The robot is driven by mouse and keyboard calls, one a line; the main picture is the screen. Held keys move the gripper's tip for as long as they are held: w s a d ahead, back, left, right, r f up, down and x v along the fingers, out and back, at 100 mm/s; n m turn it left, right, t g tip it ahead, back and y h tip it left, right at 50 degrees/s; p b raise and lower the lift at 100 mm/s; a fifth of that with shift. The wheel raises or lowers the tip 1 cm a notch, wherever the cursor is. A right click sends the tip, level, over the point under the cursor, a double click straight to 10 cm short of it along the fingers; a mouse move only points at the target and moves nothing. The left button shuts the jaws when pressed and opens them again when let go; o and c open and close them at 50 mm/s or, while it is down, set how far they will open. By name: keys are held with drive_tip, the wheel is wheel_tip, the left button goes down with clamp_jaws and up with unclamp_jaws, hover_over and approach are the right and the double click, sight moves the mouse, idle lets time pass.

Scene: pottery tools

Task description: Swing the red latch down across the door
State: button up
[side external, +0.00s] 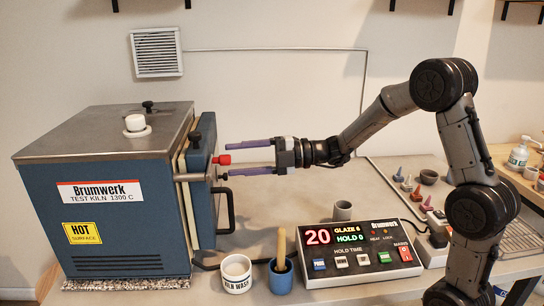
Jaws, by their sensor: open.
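The blue kiln (120,215) stands at the left with its blue door (204,205) on its right side. A pale seam runs between door and body; I cannot tell whether the door is fully shut. The red latch end (222,159) sticks out to the right of the door's upper part, near a metal bar (190,177). A black door handle (228,210) is below it. My gripper (229,159) comes in level from the right, its two purple fingers apart, one above and one below the red end's height. The red end is near the fingertips; contact is unclear.
A controller box (350,255) sits on the table to the right. A white kiln wash cup (237,274) and a blue cup with a wooden handle (281,276) stand in front of the door. A grey cup (342,211) stands behind the controller. The table behind is mostly clear.

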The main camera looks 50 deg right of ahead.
drive_tip(key=v, duration=1.1)
drive_tip(key=shift+s+d, duration=0.15)
